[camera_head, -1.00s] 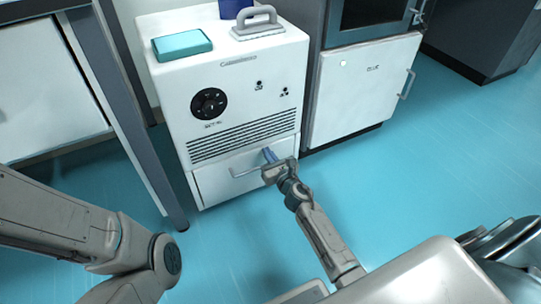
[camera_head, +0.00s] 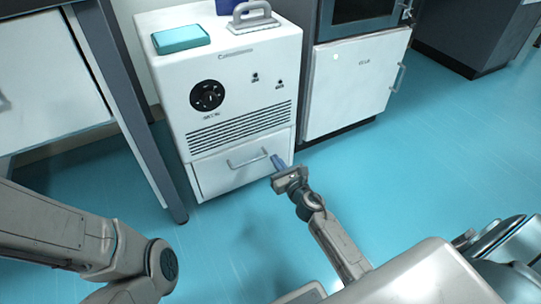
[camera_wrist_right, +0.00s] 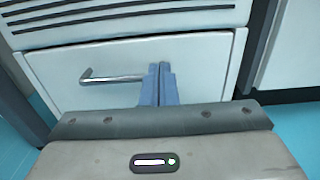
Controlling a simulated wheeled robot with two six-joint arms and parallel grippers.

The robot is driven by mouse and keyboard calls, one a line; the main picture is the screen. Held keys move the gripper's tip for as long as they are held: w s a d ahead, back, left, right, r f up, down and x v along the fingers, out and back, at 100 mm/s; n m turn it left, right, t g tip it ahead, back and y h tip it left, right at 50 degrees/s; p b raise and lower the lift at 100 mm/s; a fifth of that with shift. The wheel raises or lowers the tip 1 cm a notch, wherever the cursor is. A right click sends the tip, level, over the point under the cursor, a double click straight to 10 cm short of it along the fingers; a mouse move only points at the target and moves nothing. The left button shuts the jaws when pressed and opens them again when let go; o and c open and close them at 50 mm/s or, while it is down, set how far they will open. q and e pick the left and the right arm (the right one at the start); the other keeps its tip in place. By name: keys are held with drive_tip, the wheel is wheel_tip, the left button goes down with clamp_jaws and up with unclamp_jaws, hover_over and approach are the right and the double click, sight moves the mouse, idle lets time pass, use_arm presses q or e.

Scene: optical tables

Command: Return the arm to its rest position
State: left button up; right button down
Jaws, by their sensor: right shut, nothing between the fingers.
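My right gripper (camera_head: 278,162) is in front of the lower right of a white cabinet unit (camera_head: 285,60). Its blue fingers are shut with nothing between them. They also show shut in the right wrist view (camera_wrist_right: 159,82).
A teal box (camera_head: 181,38) and a grey handled object (camera_head: 254,16) sit on top of the unit. A white cupboard (camera_head: 350,85) stands to the right. A table leg (camera_head: 150,150) is at the left. Blue floor (camera_head: 420,150) is clear at the right.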

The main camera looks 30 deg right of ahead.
drive_tip(key=s, duration=0.6)
drive_tip(key=shift+b, duration=0.4)
drive_tip(key=shift+r, duration=0.2)
